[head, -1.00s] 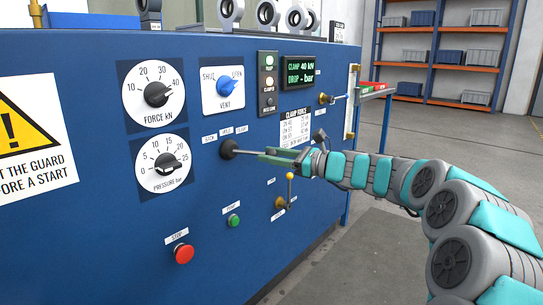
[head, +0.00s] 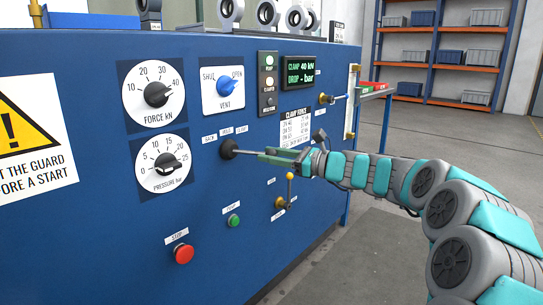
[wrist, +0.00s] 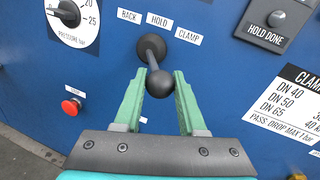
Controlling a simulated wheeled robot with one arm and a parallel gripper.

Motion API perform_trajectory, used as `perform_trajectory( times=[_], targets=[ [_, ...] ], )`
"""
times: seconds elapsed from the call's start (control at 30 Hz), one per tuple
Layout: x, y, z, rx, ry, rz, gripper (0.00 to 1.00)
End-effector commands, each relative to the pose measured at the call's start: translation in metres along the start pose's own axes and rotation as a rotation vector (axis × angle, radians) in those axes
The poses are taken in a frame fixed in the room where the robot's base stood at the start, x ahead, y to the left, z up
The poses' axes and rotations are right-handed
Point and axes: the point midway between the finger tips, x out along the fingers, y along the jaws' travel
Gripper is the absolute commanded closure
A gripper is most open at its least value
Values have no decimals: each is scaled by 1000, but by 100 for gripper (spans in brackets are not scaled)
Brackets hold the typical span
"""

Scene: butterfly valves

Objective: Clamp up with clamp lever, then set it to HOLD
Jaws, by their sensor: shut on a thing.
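The clamp lever (wrist: 152,50) is a dark rod with a round black knob (wrist: 160,84), standing out from the blue panel below the BACK, HOLD and CLAMP labels. In the wrist view it stands beneath the HOLD label (wrist: 159,20). My gripper (wrist: 159,82) is shut on the lever's knob, one green finger on each side. In the head view the lever's base (head: 228,149) shows, and my gripper (head: 270,155) reaches it from the right. The display (head: 300,72) reads CLAMP 40 kN and DROP - bar. The HOLD DONE lamp (wrist: 277,18) is dark.
A blue vent knob (head: 228,86), force dial (head: 156,94) and pressure dial (head: 166,162) are on the panel. A yellow-handled valve (head: 281,201) sits just below my gripper. A green button (head: 234,220) and red stop button (head: 184,253) lie lower.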

Motion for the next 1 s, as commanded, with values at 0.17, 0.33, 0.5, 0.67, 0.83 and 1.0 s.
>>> perform_trajectory(
  times=[0.17,0.33,0.5,0.67,0.83,1.0],
  targets=[
    [0,0,0,0,0,0,100],
    [0,0,0,0,0,-1,100],
    [0,2,2,-1,2,-27,100],
    [-1,10,4,1,10,-86,100],
    [-2,18,6,-2,21,-151,100],
    [-1,25,7,-3,33,-217,100]
  ],
)
